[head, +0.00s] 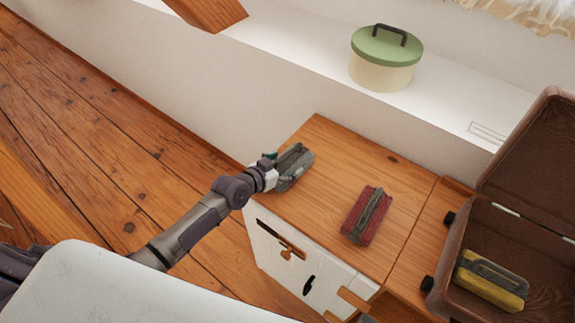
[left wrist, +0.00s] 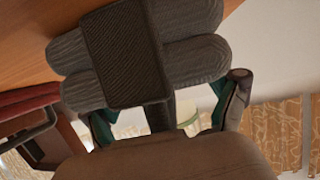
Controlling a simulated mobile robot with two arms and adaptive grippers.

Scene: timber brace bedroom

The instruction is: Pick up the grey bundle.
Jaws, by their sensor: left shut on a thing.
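The grey bundle (head: 294,165) is at the left end of the wooden cabinet top in the head view. It looks like grey rolls held by a dark band, and it fills the upper part of the left wrist view (left wrist: 190,65). My left gripper (head: 277,171) reaches in from the left and is shut on the bundle. In the left wrist view its fingers (left wrist: 168,115) show on both sides below the bundle. Whether the bundle touches the cabinet top is hard to tell. My right gripper is not in view.
A red bundle with a grey band (head: 367,214) lies on the cabinet top (head: 330,150), to the right. An open brown suitcase (head: 463,262) holds a yellow bundle (head: 490,281). A green-lidded round box (head: 385,62) stands on the white ledge behind. Bare cabinet top separates the grey and red bundles.

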